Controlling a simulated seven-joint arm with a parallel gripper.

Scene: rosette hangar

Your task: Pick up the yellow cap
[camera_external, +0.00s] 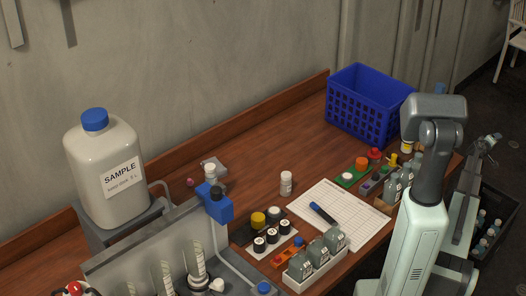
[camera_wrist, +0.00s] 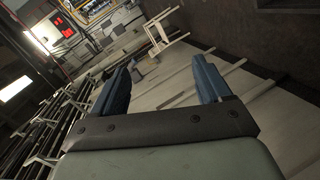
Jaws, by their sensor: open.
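A round yellow cap (camera_external: 258,219) sits among dark items on the bench in the external view, beside several black-topped jars. A smaller yellow piece (camera_external: 394,159) shows near the colored caps at the right; I cannot tell what it is. My gripper (camera_wrist: 162,78) is open and empty in the wrist view. It faces the floor and a white chair, away from the bench top. No yellow cap shows in the wrist view. In the external view my arm stands at the right and partly hides the bench's right end.
A blue basket (camera_external: 355,108) stands at the back. A white sheet (camera_external: 340,222) with a blue marker lies mid-bench. Grey bottles (camera_external: 320,250) stand in a white tray near the front edge. A large sample jug (camera_external: 103,170) and metal rack are at left. Bare wood lies before the basket.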

